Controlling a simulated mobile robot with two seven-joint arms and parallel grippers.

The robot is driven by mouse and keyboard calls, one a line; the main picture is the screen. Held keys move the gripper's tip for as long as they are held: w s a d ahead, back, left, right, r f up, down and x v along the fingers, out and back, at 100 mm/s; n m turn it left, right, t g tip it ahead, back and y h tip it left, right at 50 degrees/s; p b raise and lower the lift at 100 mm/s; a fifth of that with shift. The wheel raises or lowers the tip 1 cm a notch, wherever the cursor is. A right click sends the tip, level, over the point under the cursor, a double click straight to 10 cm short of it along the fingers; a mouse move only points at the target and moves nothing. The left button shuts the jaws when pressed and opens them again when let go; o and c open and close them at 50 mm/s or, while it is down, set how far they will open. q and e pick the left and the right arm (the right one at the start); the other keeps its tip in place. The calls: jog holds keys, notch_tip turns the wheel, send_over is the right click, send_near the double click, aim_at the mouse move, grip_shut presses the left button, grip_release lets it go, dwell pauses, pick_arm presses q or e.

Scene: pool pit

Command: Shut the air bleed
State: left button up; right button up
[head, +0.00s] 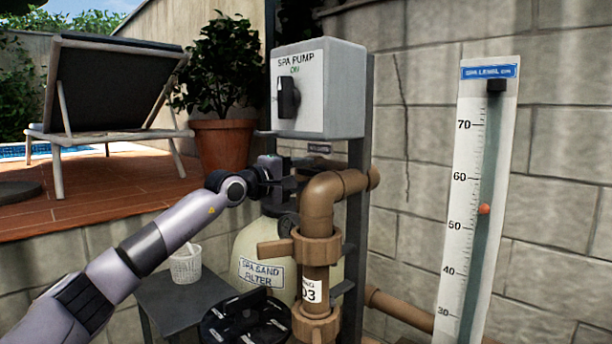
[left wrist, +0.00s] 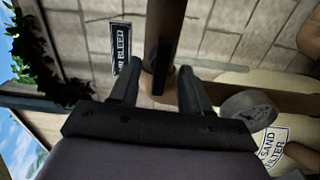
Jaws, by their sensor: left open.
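My left gripper (head: 283,182) reaches in from the left, in front of the top of the sand filter and just left of the brown pipe elbow. In the left wrist view my left gripper (left wrist: 160,92) is open, with its two fingers apart. A dark narrow handle (left wrist: 159,66) shows between and beyond the fingertips, against a brown pipe (left wrist: 166,22). I cannot tell whether the fingers touch it. The AIR BLEED label (left wrist: 121,48) is beside it, left of the pipe. A small dark label (head: 319,148) shows under the pump box in the head view. My right gripper is not in view.
The spa pump box (head: 318,88) with its black knob is above the gripper. Brown pipework (head: 319,205) stands close on the right. The spa sand filter (head: 248,250) is below. A level gauge (head: 470,200) leans at right. A small table (head: 180,302) holds a white cup (head: 186,265).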

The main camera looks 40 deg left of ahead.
pick_arm(q)
jog(key=s+b, duration=0.5)
jog(key=s, duration=0.1)
jog(key=shift+s+a, duration=0.3)
jog(key=shift+s, duration=0.05)
